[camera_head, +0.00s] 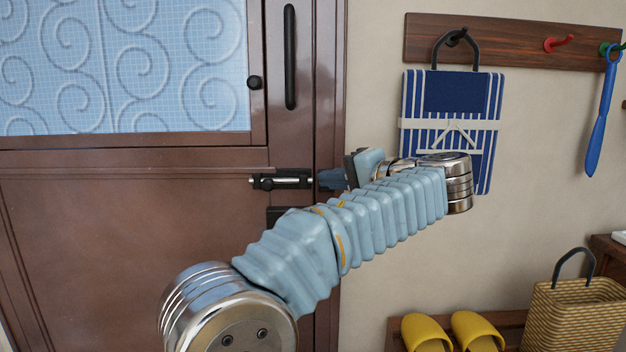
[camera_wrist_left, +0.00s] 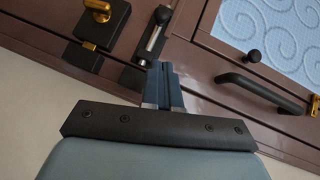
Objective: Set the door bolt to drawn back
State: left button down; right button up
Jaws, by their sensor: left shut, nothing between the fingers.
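The door bolt (camera_head: 282,182) is a silver rod on a black mount, lying level on the brown door near its right edge. Its dark knob shows near the left end of the rod. The bolt also shows in the left wrist view (camera_wrist_left: 152,41), with the knob at the far end. My left gripper (camera_head: 322,179) is shut and empty, its blue-grey fingertips just right of the bolt's right end.
A black door handle (camera_head: 290,57) stands above the bolt and a small black knob (camera_head: 255,83) sits beside the glass. A brass latch (camera_wrist_left: 97,8) is near the bolt. A rack (camera_head: 500,38) with a blue bag (camera_head: 452,92) hangs right. Yellow slippers (camera_head: 475,330) are below.

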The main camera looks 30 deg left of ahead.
pick_arm(q)
jog(key=shift+v, duration=1.2)
